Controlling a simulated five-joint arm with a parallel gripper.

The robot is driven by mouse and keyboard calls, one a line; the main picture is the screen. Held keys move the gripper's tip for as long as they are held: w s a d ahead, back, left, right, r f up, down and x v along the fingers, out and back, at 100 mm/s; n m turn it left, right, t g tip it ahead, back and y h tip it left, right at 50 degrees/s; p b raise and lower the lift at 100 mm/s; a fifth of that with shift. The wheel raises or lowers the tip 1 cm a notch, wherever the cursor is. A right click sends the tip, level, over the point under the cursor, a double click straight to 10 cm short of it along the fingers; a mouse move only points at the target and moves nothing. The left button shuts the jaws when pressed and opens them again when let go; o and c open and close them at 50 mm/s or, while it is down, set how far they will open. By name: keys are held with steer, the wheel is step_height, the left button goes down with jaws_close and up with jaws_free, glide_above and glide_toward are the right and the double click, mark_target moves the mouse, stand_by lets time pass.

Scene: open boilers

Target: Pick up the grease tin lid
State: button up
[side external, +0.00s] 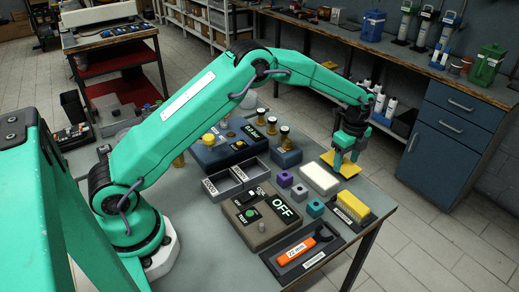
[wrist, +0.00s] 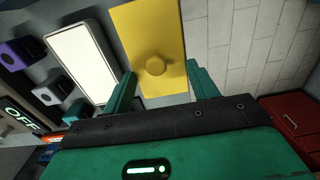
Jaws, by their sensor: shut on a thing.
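The grease tin lid (wrist: 150,25) is a flat yellow plate with a round knob, seen in the wrist view between my gripper's fingers (wrist: 163,92). In the side view the yellow lid (side external: 334,170) is under my gripper (side external: 345,155), near the table's far right edge. My gripper is shut on the lid, with one finger on each side of it. I cannot tell how far the lid is above the table. No open tin shows clearly beneath it.
A white block (side external: 319,179) lies close to the lid. A yellow-topped block (side external: 352,206), small purple and teal cubes (side external: 299,191), and a box marked OFF (side external: 280,210) stand nearby. The tiled floor (wrist: 265,40) lies beyond the table edge.

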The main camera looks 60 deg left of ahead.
steer(key=shift+r, duration=0.8)
steer(key=s+d+r, duration=0.7)
steer(key=d, duration=0.2)
steer(key=shift+d, duration=0.15)
glide_above(323, 178)
steer(key=f, duration=0.1)
steer(key=shift+f, duration=0.1)
steer(key=shift+f, duration=0.25)
steer(key=shift+f, duration=2.95)
steer(key=shift+f, duration=0.2)
stand_by(0.4)
